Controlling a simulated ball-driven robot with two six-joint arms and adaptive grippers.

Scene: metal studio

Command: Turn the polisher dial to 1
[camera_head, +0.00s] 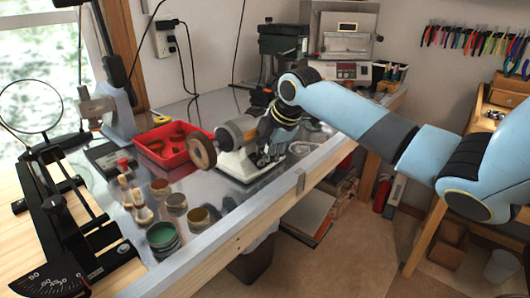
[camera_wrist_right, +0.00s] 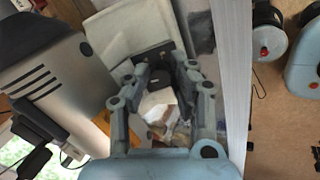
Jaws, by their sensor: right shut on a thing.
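The polisher (camera_head: 238,133) stands on the metal-topped bench, with a grey motor body, a white base and a brown round wheel (camera_head: 202,151) at its left end. My right gripper (camera_head: 268,150) reaches down at the polisher's right front side, close to the base. In the right wrist view the polisher's grey motor body (camera_wrist_right: 55,92) is at left and its pale base (camera_wrist_right: 125,32) at the top. My right gripper (camera_wrist_right: 164,72) is shut there on a small dark part, apparently the dial. The dial's marks and setting are hidden by the fingers. My left gripper is out of view.
A red tray (camera_head: 166,150) and several open tins, one green (camera_head: 163,238), stand left of the polisher. A grey oven-like box (camera_head: 347,37) is behind. The bench's front edge (camera_head: 270,205) runs close by the gripper.

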